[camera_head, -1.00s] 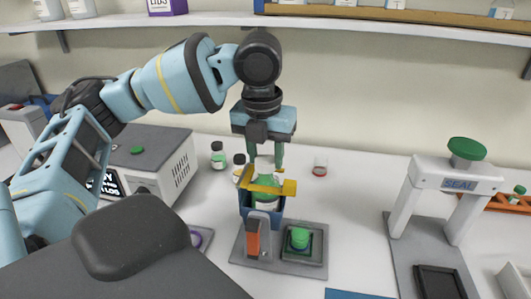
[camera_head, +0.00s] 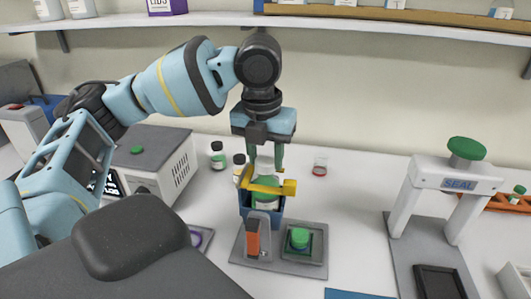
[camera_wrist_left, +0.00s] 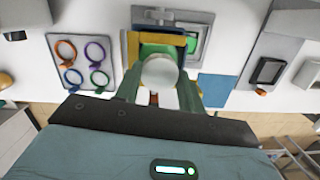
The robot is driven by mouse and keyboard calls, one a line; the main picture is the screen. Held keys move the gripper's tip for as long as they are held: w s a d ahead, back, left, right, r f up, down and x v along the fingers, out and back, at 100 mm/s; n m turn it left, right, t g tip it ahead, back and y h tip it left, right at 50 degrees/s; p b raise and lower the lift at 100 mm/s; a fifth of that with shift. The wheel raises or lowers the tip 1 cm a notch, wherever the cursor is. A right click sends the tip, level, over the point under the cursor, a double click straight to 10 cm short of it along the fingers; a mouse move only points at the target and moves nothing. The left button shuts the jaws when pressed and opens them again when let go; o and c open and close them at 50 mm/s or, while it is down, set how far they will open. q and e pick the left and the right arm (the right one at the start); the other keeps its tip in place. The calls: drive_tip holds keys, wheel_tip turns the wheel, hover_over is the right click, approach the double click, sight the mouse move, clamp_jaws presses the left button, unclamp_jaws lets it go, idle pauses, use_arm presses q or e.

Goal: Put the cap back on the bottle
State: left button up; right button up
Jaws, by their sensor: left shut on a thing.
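My left gripper (camera_head: 265,163) points straight down and its two green fingers are shut on a pale, round cap (camera_head: 265,166). In the left wrist view the cap (camera_wrist_left: 160,71) sits between the fingertips of the gripper (camera_wrist_left: 159,85). Directly below it, a bottle with green on it (camera_head: 266,187) stands in a blue holder (camera_head: 246,205) with a yellow clamp bar (camera_head: 289,188) across it. The cap hides the bottle's mouth, so I cannot tell whether they touch. My right gripper is not in view.
Small bottles (camera_head: 218,157) and a beaker (camera_head: 320,166) stand behind. A white SEAL press (camera_head: 457,185) is at right, a grey machine (camera_head: 152,150) at left.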

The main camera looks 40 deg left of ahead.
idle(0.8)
use_arm(q)
drive_tip(key=o, duration=1.5)
drive_tip(key=shift+r, duration=3.5)
clamp_jaws()
drive_tip(key=shift+f, duration=0.15)
